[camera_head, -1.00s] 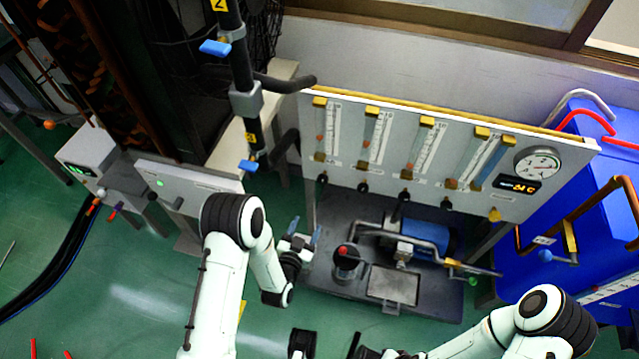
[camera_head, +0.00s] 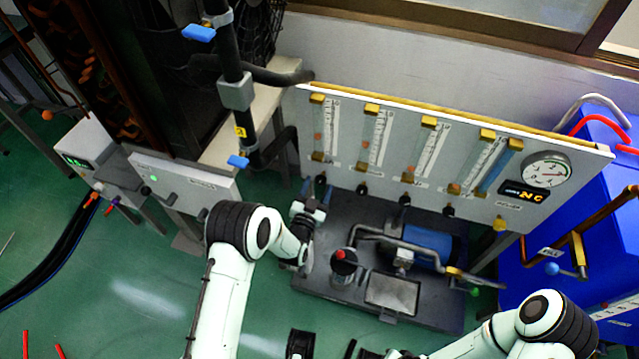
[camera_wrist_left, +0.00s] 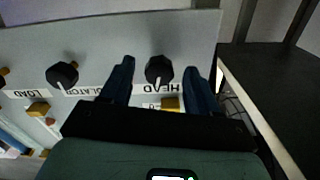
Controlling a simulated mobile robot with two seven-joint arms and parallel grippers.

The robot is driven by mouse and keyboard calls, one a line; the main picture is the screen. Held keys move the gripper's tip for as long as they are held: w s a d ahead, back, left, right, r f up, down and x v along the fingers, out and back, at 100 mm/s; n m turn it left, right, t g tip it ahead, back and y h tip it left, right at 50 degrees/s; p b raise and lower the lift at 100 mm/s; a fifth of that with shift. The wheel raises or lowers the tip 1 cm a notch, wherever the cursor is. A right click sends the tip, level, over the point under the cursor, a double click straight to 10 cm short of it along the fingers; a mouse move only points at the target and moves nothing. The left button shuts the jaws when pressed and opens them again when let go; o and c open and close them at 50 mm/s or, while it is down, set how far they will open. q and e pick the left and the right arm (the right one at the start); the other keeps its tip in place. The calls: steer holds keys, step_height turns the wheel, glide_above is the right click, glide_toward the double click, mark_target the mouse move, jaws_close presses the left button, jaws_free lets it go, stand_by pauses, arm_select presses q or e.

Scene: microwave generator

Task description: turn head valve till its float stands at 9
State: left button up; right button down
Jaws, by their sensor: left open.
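The head valve (camera_wrist_left: 159,70) is a black knob above the label "HEAD" in the left wrist view. It shows between the two blue fingers of my left gripper (camera_wrist_left: 158,78), with gaps on both sides. In the head view my left gripper (camera_head: 313,188) is open close to the panel's lower left corner, at the leftmost knob.
The grey panel (camera_head: 390,187) carries more tubes and knobs, and a round gauge (camera_head: 546,170). A pump stand (camera_head: 400,292) is below. A black pipe (camera_head: 236,92) stands left.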

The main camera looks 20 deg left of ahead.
arm_select(q)
steer(key=shift+w, duration=1.15)
arm_select(e)
steer(key=shift+w+d+f, duration=0.15)
steer(key=shift+w+f, duration=0.1)
steer(key=shift+w, duration=0.1)
arm_select(q)
steer(key=c, duration=1)
steer(key=shift+s+d+f, duration=0.1)
steer(key=shift+f, duration=0.1)
arm_select(e)
steer(key=shift+w+f, duration=0.15)
